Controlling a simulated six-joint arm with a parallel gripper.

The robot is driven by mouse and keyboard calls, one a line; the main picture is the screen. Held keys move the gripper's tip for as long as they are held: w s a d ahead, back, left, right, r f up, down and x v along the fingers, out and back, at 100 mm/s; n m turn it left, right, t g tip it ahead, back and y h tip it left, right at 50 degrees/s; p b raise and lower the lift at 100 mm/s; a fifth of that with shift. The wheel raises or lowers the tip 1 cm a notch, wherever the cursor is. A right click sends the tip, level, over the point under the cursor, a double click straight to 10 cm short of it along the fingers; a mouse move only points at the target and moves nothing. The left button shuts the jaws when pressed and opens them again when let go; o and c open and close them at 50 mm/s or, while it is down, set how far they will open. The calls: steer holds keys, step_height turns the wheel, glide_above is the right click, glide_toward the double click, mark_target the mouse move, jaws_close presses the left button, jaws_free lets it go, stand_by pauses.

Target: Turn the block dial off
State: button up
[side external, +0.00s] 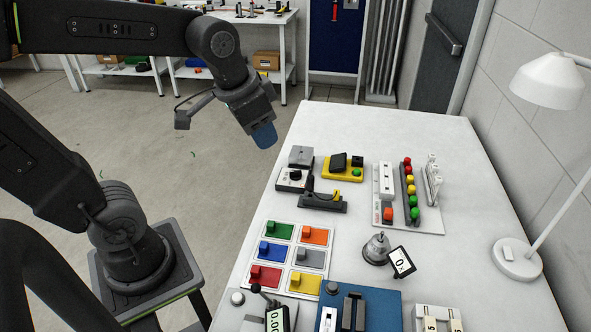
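A small white block with a round black dial (295,175) sits at the far left part of the white table, in front of a grey box. It looks like the block dial; its setting is too small to read. My gripper (264,136) hangs above and to the left of it, apart from it, near the table's far left edge. Only a blue end piece shows at its tip, pointing down. I cannot make out separate fingers or whether they are apart. Nothing is seen held in it.
Close to the dial are a black lever device (322,201), a grey box (301,156) and a yellow base with a black switch (343,168). Coloured blocks (279,231) stand in front. A lamp (518,258) stands at the right. The table's far end (385,125) is clear.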

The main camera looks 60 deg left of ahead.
steer(key=w+a+f+m+g, duration=0.1)
steer(key=w+a+f+g, duration=0.15)
steer(key=w+a, duration=0.5)
steer(key=m+g, duration=0.2)
glide_toward(296, 171)
step_height(296, 171, down, 9)
steer(key=shift+s+a+f, duration=0.1)
steer(key=shift+s, duration=0.1)
steer(key=shift+c, duration=0.3)
steer(key=c, duration=0.5)
